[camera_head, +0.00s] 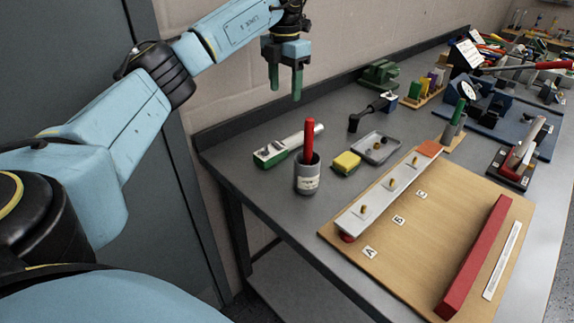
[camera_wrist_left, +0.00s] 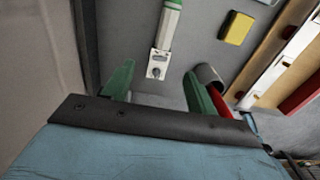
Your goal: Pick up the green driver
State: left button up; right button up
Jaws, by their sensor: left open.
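A green handle, which looks like the green driver (camera_head: 458,109), stands upright in a small grey holder (camera_head: 450,132) on a wooden base, towards the right of the bench. My left gripper (camera_head: 285,90) is open and empty, pointing down above the bench's back left, well to the left of the green handle. Its green fingers also show in the wrist view (camera_wrist_left: 157,84), with nothing between them. The green handle is not seen in the wrist view. My right gripper is not in view.
A red-handled tool (camera_head: 309,138) stands in a grey labelled cup (camera_head: 307,180). A white-and-green instrument (camera_head: 275,151), yellow block (camera_head: 346,162) and grey tray (camera_head: 384,147) lie nearby. A wooden board (camera_head: 405,255) with a metal bar and red bar fills the front. The wall runs behind the bench.

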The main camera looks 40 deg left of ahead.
pick_arm(q)
notch_tip(320, 180, down, 2)
jog(key=b, duration=0.2)
send_over(288, 139)
jog(key=f, duration=0.6)
jog(key=shift+a+f, duration=0.35)
jog(key=shift+f, duration=0.05)
jog(key=f, duration=0.1)
jog(key=f+b, duration=0.1)
jog(key=f, duration=0.3)
jog(key=shift+s+d+f+b, duration=0.1)
jog(key=shift+s+d+b, duration=0.05)
jog(key=shift+d+b, duration=0.2)
jog(key=shift+f, duration=0.6)
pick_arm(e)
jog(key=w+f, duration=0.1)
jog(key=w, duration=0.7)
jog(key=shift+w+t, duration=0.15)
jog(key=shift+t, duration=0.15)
pick_arm(q)
jog(key=shift+c, duration=0.5)
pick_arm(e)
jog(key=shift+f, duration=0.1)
pick_arm(q)
jog(key=shift+r, duration=0.1)
jog(key=c, duration=1.1)
